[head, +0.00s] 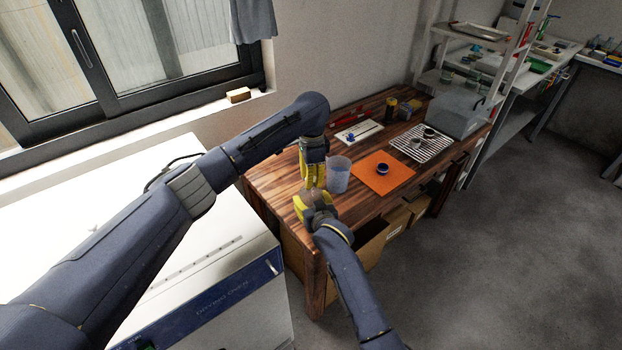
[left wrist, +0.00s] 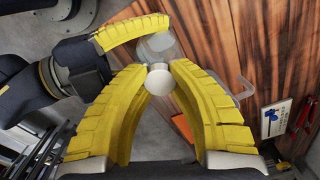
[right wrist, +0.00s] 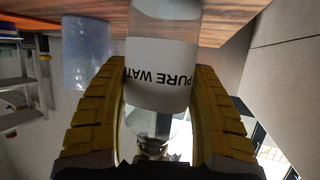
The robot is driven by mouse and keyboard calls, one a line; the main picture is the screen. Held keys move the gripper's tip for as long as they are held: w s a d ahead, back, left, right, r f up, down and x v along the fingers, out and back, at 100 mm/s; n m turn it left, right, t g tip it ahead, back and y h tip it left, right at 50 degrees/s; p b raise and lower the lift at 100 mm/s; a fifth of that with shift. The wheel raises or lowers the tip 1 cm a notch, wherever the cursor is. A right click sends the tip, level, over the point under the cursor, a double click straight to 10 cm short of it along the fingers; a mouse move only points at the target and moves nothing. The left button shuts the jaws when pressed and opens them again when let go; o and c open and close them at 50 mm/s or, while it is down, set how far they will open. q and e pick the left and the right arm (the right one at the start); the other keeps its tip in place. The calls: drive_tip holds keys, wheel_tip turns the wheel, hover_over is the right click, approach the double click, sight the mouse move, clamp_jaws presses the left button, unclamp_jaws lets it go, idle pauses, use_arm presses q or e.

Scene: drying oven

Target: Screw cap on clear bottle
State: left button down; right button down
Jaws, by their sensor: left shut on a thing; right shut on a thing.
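The clear bottle (right wrist: 160,70) has a white label reading "PURE WAT…", upside down in the right wrist view. My right gripper (right wrist: 158,95) is shut around its body; its yellow finger also shows in the left wrist view. My left gripper (left wrist: 165,72) is shut on a small round pale cap (left wrist: 159,79), which sits over the bottle's top (left wrist: 158,46). I cannot tell how far the cap is on the thread. In the head view my left gripper (head: 312,178) is right above my right gripper (head: 312,206), and they hide the bottle and cap.
A translucent beaker (head: 338,174) stands close beside both grippers. A white drying oven (head: 200,265) stands front left.

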use_arm(q)
drive_tip(key=c, duration=1.2)
unclamp_jaws()
wheel_tip(320, 180, up, 12)
use_arm(e)
drive_tip(key=shift+c, duration=1.2)
unclamp_jaws()
drive_tip(key=v, duration=1.2)
